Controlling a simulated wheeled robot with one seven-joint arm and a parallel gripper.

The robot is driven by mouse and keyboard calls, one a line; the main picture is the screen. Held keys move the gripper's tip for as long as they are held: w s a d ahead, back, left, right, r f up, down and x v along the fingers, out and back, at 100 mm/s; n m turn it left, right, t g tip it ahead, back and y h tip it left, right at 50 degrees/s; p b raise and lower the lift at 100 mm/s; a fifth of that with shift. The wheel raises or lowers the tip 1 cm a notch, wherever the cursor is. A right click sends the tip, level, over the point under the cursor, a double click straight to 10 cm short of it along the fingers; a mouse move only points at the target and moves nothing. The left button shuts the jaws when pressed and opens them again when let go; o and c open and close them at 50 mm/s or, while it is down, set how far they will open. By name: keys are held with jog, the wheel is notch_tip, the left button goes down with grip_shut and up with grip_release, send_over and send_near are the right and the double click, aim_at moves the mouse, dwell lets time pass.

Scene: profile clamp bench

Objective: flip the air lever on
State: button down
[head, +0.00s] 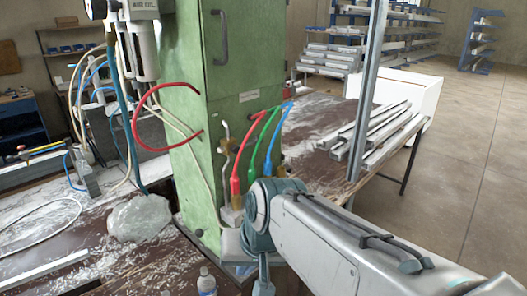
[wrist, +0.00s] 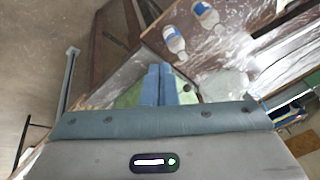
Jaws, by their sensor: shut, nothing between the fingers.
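A green cabinet (head: 243,60) stands upright in the middle of the head view, with a dark handle on its face. A small pale, bent lever-like part (head: 225,135) shows low on its right face, beside brass fittings; I cannot tell for sure that it is the air lever, or its position. My gripper (wrist: 159,68) shows in the wrist view with its two blue fingers side by side, shut and empty. Part of the green cabinet shows behind the fingers. In the head view my arm crosses in front of the cabinet's lower right, hiding part of its base.
Red, green and blue hoses (head: 265,145) loop beside the cabinet, near my arm. A red hose (head: 140,130) curls at its left. Metal profiles (head: 375,135) lie on the table at right. Bottles (wrist: 174,40) stand on the bench. A grey lump (head: 140,218) sits left of the cabinet.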

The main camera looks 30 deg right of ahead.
jog(key=w+d+m+t+y+b, duration=0.1)
jog(key=w+m+y+b, duration=0.15)
jog(key=w+m, duration=0.35)
jog(key=m+t+b, duration=0.7)
jog(key=m+t, duration=0.3)
jog(key=m, duration=0.9)
send_near(247, 145)
jog(key=d+f, duration=0.2)
jog(key=d, duration=0.4)
jog(key=shift+w, duration=0.25)
jog(key=shift+f, duration=0.15)
jog(key=p+x, duration=0.1)
jog(key=x, duration=0.9)
